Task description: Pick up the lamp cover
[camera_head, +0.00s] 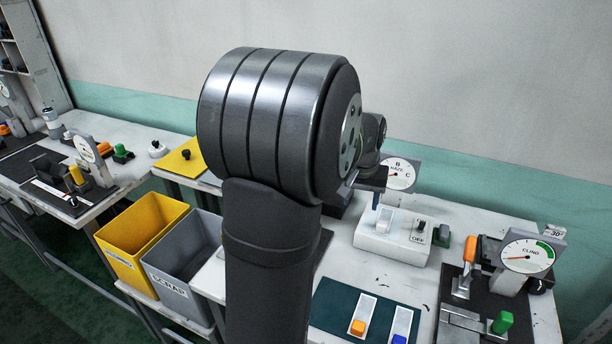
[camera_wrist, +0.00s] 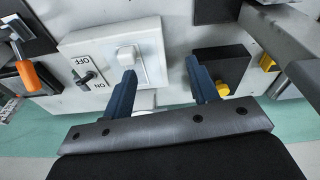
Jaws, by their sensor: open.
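A white box (camera_head: 395,240) with an OFF switch stands on the bench, right of my arm. A small white raised piece (camera_head: 385,222) sits on its top and looks like the lamp cover; it also shows in the wrist view (camera_wrist: 127,56). My gripper (camera_wrist: 161,70) is open and empty, with two dark blue fingers. The left fingertip is beside the white piece in the wrist view, and the right fingertip is off the box's edge. Another pale part (camera_wrist: 145,99) shows between the fingers, partly hidden. In the head view my arm hides much of the gripper.
A gauge (camera_head: 398,174) stands behind the box, and another gauge (camera_head: 528,256) stands at right near an orange-handled tool (camera_head: 469,251). A green mat (camera_head: 330,301) lies in front. Yellow (camera_head: 140,236) and grey (camera_head: 184,259) bins stand at left. A dark block with a yellow knob (camera_wrist: 222,88) is beside the right finger.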

